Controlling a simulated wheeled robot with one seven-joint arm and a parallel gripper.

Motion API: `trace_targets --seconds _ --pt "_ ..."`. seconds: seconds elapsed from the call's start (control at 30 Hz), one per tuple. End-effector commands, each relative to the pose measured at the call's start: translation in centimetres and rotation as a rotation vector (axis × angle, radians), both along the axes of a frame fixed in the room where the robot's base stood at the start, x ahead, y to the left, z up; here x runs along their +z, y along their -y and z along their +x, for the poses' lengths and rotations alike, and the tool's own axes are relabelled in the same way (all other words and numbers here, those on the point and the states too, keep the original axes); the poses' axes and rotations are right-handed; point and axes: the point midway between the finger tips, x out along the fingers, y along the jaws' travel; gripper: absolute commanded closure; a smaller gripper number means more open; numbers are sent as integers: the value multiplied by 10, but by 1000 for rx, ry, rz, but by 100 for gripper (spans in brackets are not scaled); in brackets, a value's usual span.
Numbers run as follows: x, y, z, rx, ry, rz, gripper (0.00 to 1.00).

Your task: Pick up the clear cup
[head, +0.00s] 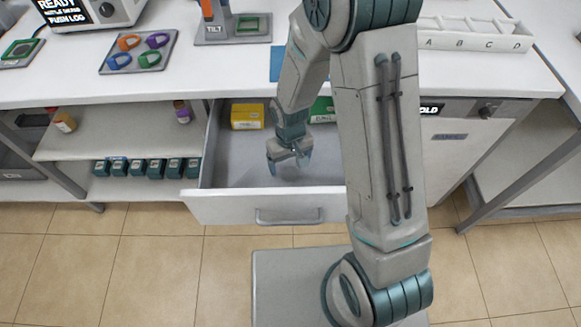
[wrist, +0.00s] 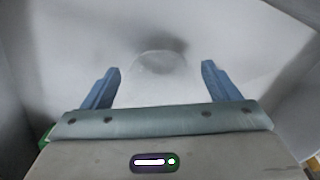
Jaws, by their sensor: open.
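A faint, see-through shape that looks like the clear cup (wrist: 158,64) shows in the wrist view, between and beyond my fingertips, on the pale drawer floor. I cannot make the cup out in the head view. My gripper (head: 287,163) points down inside the open drawer (head: 225,205). Its two blue fingers are spread apart, with the cup's outline lying between them in the wrist view (wrist: 161,70). I cannot tell how far below the tips the cup is, and no contact shows.
The drawer walls surround my gripper. The counter (head: 200,65) overhangs the drawer's back.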

Motion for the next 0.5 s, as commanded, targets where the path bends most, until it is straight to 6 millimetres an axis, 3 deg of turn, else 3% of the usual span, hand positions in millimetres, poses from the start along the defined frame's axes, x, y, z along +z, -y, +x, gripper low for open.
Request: trace_targets --seconds 0.3,0.47,0.5 --pt "-4 0 0 0 1 0 21" --pt "-4 0 0 0 1 0 65" --pt "-4 0 0 0 1 0 66"
